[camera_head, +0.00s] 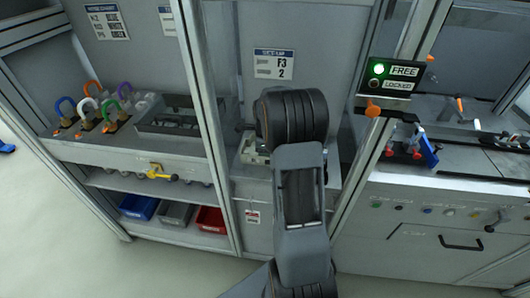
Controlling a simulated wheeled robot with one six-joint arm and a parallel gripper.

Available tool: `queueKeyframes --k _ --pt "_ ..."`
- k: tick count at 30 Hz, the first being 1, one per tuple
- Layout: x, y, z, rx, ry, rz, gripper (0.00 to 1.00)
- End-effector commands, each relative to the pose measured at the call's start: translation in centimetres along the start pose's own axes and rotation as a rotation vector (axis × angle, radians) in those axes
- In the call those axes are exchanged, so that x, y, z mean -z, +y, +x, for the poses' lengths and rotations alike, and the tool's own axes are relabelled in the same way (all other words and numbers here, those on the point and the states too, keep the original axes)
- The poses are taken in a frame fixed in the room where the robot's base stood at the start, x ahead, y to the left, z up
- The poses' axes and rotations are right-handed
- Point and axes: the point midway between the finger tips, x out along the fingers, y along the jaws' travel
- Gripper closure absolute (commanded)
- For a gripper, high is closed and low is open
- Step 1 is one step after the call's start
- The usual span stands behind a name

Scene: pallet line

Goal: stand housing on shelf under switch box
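The black switch box (392,75) is fixed to the frame post right of centre. It has a lit green lamp beside the word FREE and an unlit dark knob beside LOCKED.
The left bench (120,150) carries several coloured hooked handles and a grey tray (172,122). Blue (139,206), grey (175,213) and red (211,220) bins sit below it. The right bench (455,165) holds clamps and rails. Frame posts separate the stations. The floor at lower left is clear.

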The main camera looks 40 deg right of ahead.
Motion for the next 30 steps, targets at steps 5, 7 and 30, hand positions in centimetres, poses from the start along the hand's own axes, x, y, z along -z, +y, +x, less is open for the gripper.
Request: queueKeyframes --k 5,7,30 --pt "0.0 0.0 -0.3 0.001 0.0 0.0 0.58" --pt "0.0 -0.1 -0.8 0.003 -0.001 0.0 0.58" --pt "0.0 0.0 -12.0 0.001 0.0 0.0 0.58"
